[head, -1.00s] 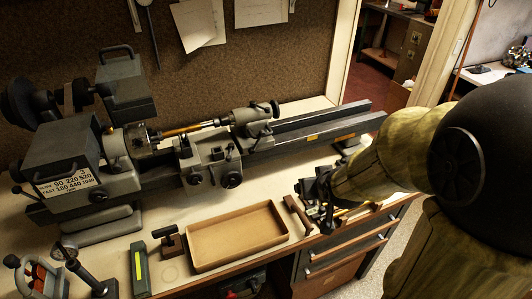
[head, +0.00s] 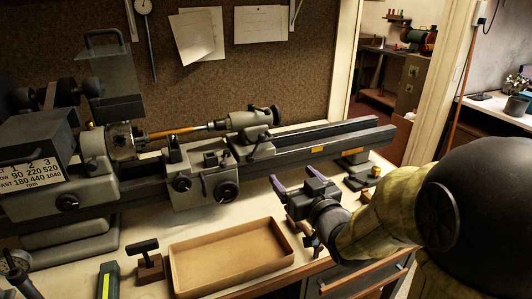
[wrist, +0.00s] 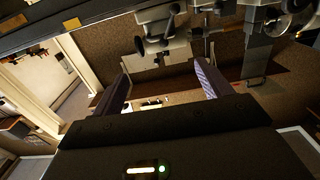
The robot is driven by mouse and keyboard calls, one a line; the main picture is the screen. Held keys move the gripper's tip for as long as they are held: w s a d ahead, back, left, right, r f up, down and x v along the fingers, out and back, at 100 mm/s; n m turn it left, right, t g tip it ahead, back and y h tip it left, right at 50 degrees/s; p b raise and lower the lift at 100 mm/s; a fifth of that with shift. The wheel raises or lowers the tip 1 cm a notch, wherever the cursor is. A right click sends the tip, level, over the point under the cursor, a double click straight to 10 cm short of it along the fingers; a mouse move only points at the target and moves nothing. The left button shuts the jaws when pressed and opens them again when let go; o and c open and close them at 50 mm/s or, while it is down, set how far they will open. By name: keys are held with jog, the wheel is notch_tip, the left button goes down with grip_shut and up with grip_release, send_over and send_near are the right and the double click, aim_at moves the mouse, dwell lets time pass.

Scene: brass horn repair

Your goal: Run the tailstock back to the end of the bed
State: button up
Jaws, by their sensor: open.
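The grey tailstock (head: 250,143) sits on the lathe bed (head: 335,142), just right of the carriage (head: 203,180). Its dark handwheel (head: 275,115) faces right. A brass-coloured rod (head: 176,131) runs from the chuck (head: 124,141) toward the tailstock's nose. The bed extends bare to its right end. My gripper (head: 294,178) is open and empty, in front of the bed and right of the carriage, apart from the tailstock. In the wrist view my gripper (wrist: 161,87) shows its two fingers spread with nothing held; lathe parts cross the top, cut off by the frame.
A shallow tan tray (head: 228,284) lies on the bench in front of the carriage. A small dark T-handled tool (head: 149,262) and a dark block with a green-yellow stripe (head: 108,282) stand left of it. A bed foot (head: 356,172) stands below the bed's right end.

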jog(key=shift+w+r+p, duration=0.1)
jog(key=shift+w+p, duration=0.05)
jog(key=shift+p, duration=0.2)
jog(key=p, duration=0.8)
send_near(252, 131)
jog(key=w+f, duration=0.1)
jog(key=w, duration=0.3)
jog(key=shift+s+d+f, duration=0.2)
jog(key=c, duration=1.1)
